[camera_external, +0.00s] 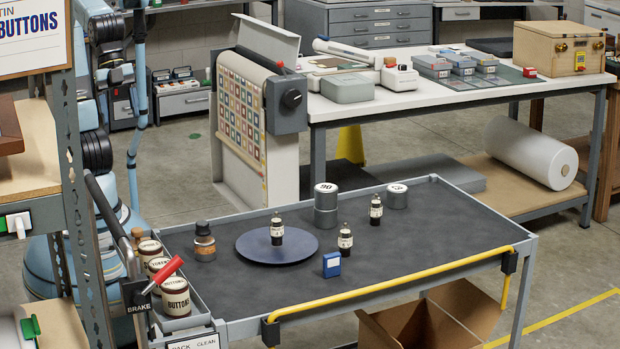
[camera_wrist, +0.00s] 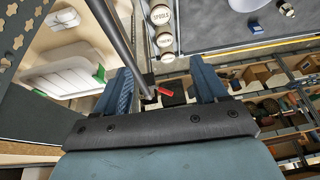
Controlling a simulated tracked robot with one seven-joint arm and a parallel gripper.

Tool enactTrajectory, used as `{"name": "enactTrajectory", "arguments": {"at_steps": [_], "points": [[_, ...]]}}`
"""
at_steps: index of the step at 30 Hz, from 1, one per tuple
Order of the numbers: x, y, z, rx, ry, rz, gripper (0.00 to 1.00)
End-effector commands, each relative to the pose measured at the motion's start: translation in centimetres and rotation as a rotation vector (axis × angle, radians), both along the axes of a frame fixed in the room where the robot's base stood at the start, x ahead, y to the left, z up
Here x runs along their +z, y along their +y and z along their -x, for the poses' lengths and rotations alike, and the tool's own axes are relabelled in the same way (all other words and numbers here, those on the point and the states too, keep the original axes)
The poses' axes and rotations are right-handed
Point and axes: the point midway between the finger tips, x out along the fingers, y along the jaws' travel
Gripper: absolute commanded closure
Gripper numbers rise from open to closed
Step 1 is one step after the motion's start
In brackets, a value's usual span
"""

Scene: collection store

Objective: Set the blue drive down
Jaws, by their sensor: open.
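The blue drive (camera_external: 332,264) is a small blue block with a pale front label. It rests on the dark top of the cart (camera_external: 420,225), near the front yellow rail and in front of a small dark bottle. In the wrist view the drive (camera_wrist: 256,4) shows small at the top edge. My gripper (camera_wrist: 165,85) is open, with its two blue fingers well apart and nothing held between them. It is away from the drive, which lies beyond the right finger in that view. In the external view I cannot make out my gripper; the shelf post hides part of my arm.
A round blue plate (camera_external: 262,247) with a dark bottle stands beside the drive. Grey tins (camera_external: 326,205) and more bottles stand behind. Button jars (camera_external: 175,297) and a red brake lever (camera_external: 163,274) crowd the cart's left end. The cart top's right half is clear.

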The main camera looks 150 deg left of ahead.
Motion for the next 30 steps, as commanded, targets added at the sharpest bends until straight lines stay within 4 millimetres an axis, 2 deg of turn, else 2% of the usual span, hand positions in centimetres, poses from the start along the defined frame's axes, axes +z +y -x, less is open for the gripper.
{"name": "enactTrajectory", "arguments": {"at_steps": [1, 6, 12, 17, 30], "points": [[-0.3, -0.9, 1.7, -0.005, -0.018, 0.005, 0.28], [-1.8, -2.9, 6.4, -0.01, -0.061, 0.025, 0.28], [-3.5, -4.1, 9.7, -0.012, -0.093, 0.043, 0.28], [-4.0, -4.3, 10.6, -0.013, -0.101, 0.049, 0.28], [-4.0, -4.3, 10.6, -0.012, -0.101, 0.049, 0.28]]}}
